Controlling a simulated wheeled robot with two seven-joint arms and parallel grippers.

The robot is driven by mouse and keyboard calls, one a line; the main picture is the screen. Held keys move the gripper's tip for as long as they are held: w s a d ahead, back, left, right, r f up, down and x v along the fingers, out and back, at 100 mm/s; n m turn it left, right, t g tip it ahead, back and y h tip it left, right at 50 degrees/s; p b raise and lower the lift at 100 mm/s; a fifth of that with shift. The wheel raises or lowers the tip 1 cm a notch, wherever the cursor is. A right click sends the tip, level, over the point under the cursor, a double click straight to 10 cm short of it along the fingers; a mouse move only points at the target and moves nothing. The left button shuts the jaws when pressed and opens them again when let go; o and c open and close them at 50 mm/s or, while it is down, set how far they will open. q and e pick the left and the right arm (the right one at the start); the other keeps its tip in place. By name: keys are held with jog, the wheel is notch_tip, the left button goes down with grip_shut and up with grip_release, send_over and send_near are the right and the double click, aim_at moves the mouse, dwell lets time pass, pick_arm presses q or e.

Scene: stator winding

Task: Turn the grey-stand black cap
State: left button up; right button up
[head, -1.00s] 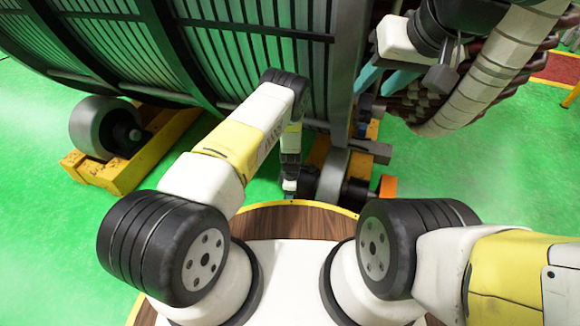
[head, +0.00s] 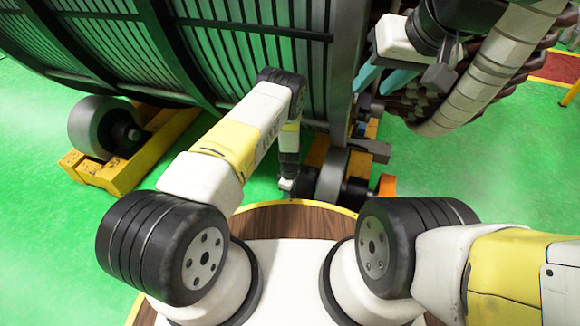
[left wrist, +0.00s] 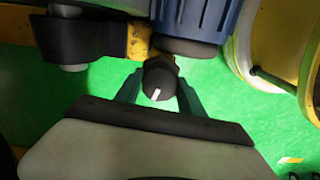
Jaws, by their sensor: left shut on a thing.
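The black cap (left wrist: 160,82), a dark round knob with a white mark on its face, sits between the two teal fingers of my left gripper (left wrist: 159,93) in the left wrist view. The fingers are shut on it from both sides. In the head view my left gripper (head: 288,184) is low beside the yellow support and roller, mostly hidden by its own wrist; the cap cannot be made out there. My right gripper (head: 381,80) is at the upper right of the head view, its teal fingers apart and empty, in front of the coils.
The large ribbed stator (head: 250,60) fills the upper left. A grey roller (head: 92,125) stands on a yellow support (head: 95,175). A blue ribbed body (left wrist: 195,18) is just beyond the cap. Green floor (head: 470,180) is open to the right.

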pick_arm(q)
jog(key=m, duration=0.4)
jog(key=shift+m, duration=0.3)
jog(key=m, duration=0.4)
jog(key=shift+m, duration=0.3)
jog(key=m, duration=0.4)
jog(key=shift+m, duration=2.5)
jog(key=shift+w, duration=0.1)
jog(key=o, duration=1.4)
jog(key=shift+c, duration=0.2)
